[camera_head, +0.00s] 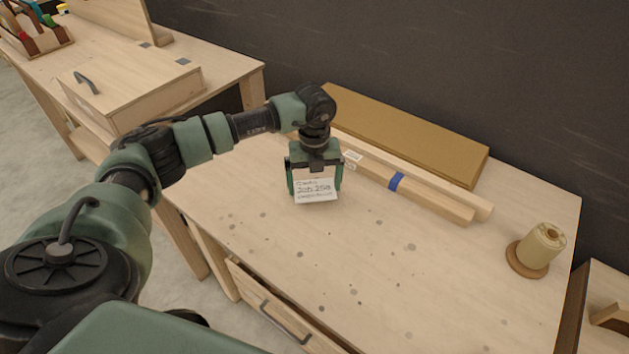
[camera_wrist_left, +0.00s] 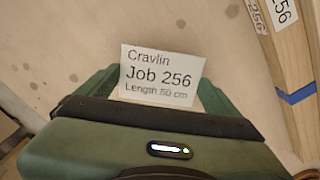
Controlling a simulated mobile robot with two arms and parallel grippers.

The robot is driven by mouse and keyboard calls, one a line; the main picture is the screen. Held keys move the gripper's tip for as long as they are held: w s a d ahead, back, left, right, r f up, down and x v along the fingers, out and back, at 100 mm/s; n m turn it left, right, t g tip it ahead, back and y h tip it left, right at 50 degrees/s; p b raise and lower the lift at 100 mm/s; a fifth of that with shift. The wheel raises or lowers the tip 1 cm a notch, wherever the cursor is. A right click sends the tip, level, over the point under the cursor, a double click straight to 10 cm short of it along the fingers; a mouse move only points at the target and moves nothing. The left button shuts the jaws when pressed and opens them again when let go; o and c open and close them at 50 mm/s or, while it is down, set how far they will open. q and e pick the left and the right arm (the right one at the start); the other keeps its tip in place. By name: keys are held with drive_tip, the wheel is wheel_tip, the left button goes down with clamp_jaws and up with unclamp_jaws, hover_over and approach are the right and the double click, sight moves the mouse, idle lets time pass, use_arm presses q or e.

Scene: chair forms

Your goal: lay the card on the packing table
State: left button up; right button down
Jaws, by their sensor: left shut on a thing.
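A white card (camera_head: 316,189) with printed text is between the fingers of my left gripper (camera_head: 315,180). In the left wrist view the card (camera_wrist_left: 160,75) reads "Cravlin, Job 256, Length 50 cm". My left gripper (camera_wrist_left: 158,92) is shut on the card and points down over the packing table (camera_head: 370,270). The card hangs at or just above the tabletop; I cannot tell whether it touches. Its upper part is hidden by the gripper. My right gripper is not in view.
Wooden strips (camera_head: 425,197) bound with blue tape lie just right of the gripper, with a cardboard box (camera_head: 405,135) behind. A spool of twine (camera_head: 541,245) stands at the right. The table's front middle is clear. A drawer (camera_head: 270,310) sits below the front edge.

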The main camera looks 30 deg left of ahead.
use_arm(q)
drive_tip(key=shift+f, duration=0.55)
drive_tip(key=o, duration=0.9)
drive_tip(key=shift+o, duration=0.2)
drive_tip(key=shift+r, duration=0.1)
drive_tip(key=shift+r+p, duration=0.4)
drive_tip(key=shift+r, duration=0.25)
drive_tip(key=shift+r+p, duration=2)
drive_tip(key=shift+r, duration=0.8)
